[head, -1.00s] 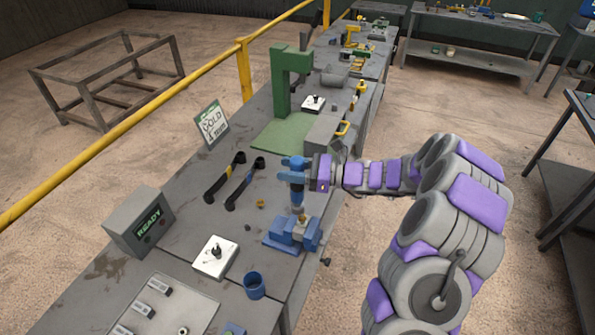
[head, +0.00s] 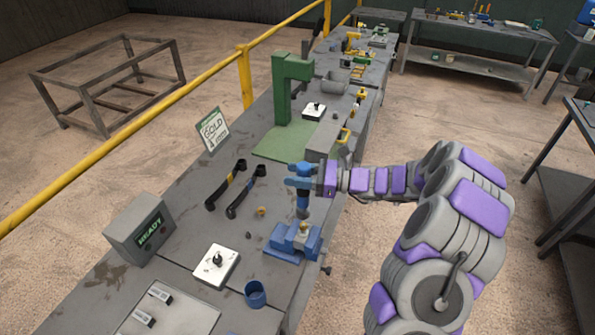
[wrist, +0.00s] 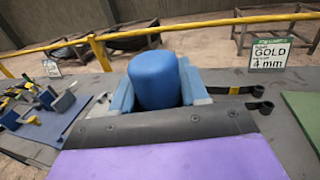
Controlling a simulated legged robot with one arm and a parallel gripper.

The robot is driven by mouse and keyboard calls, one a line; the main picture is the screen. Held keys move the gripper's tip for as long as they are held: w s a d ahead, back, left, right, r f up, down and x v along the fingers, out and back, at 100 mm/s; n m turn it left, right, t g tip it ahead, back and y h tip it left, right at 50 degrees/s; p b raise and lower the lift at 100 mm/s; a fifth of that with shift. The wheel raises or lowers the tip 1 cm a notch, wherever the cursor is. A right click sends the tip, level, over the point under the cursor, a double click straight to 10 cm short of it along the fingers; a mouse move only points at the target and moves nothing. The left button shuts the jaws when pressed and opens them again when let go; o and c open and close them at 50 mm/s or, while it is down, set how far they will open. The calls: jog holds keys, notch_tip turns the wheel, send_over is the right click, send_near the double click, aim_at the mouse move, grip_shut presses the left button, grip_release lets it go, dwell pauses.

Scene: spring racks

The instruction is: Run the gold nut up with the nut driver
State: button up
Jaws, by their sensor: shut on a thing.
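My gripper (head: 302,174) is shut on the blue nut driver (head: 303,202), which hangs upright with its dark lower end down. In the wrist view the driver's round blue top (wrist: 153,80) sits between the two blue fingers. Below it, a blue vise (head: 283,243) on the bench holds a small gold piece (head: 303,229), probably the gold nut on its stud. The driver's lower end is right above the gold piece; I cannot tell whether they touch. Another small gold piece (head: 261,211) lies loose on the bench to the left.
A sign (head: 212,132) reads GOLD; the wrist view adds 4 mm. Two black-handled tools (head: 240,190) lie behind the vise. A READY box (head: 140,228), a white plate (head: 216,264) and a blue cup (head: 255,294) stand nearer. A green press frame (head: 283,92) is farther along.

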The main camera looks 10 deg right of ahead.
aim_at(298, 194)
jog(key=shift+d+f+b, duration=0.15)
jog(key=shift+f, duration=0.75)
jog(key=shift+d+f+b, duration=0.15)
jog(key=shift+f, duration=0.75)
jog(key=shift+a+f, duration=0.1)
jog(key=shift+f, duration=0.55)
jog(key=shift+p, duration=0.7)
dwell(0.4)
jog(key=o, duration=0.7)
grip_shut()
jog(key=shift+f, duration=1.3)
dwell(1.7)
